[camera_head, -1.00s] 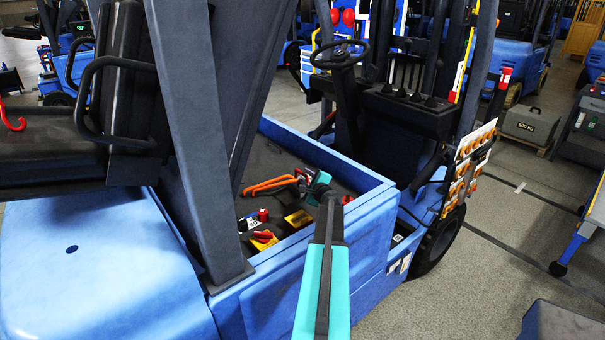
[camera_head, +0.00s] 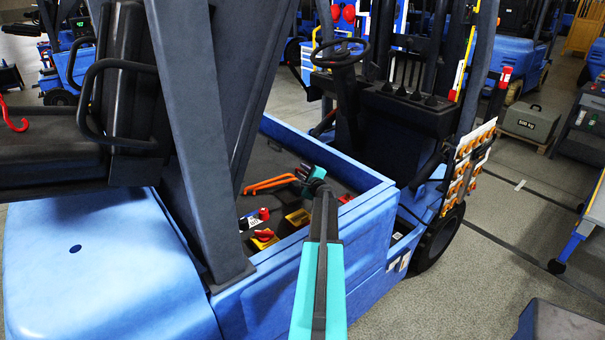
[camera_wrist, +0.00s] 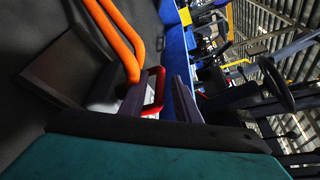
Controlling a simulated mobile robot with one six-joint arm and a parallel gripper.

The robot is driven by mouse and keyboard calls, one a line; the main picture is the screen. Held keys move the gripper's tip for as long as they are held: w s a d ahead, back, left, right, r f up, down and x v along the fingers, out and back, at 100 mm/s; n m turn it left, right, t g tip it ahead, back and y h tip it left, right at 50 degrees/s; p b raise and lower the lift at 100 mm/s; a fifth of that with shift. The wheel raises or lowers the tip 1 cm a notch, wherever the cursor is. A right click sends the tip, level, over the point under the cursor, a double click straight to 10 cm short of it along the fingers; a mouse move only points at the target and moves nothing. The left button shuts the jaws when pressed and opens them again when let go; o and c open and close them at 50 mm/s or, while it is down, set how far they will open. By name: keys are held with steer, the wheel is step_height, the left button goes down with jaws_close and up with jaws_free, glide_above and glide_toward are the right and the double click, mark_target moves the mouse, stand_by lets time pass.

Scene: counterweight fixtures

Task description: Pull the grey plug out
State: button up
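My gripper (camera_head: 305,178) reaches down into the open bay of the blue truck, at the end of an orange cable (camera_head: 268,184). In the wrist view two grey fingers of my gripper (camera_wrist: 156,100) stand apart, with a red handle (camera_wrist: 158,90) between them. I cannot tell whether they touch it. The orange cable shows as two strands (camera_wrist: 118,35) ending by the left finger. A grey block (camera_wrist: 65,65) lies left of the fingers; I cannot tell whether it is part of the plug. The plug itself is mostly hidden by my gripper.
The bay's blue wall (camera_head: 330,222) rises in front of and right of the gripper. A grey post (camera_head: 200,130) stands close on the left. Yellow and red switches (camera_head: 263,238) sit low in the bay. The steering wheel (camera_head: 338,54) is behind.

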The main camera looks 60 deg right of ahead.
jaws_close()
steer(key=shift+w+a+f+b, duration=0.1)
steer(key=shift+a+f+b, duration=0.05)
steer(key=shift+a+b, duration=0.3)
steer(key=shift+w+a+b, duration=0.25)
steer(key=shift+a+b, duration=0.1)
steer(key=shift+a, duration=0.5)
steer(key=shift+w+a+b, duration=0.25)
steer(key=shift+a+b, duration=0.05)
steer(key=shift+a, duration=0.5)
jaws_free()
steer(key=shift+s, duration=0.1)
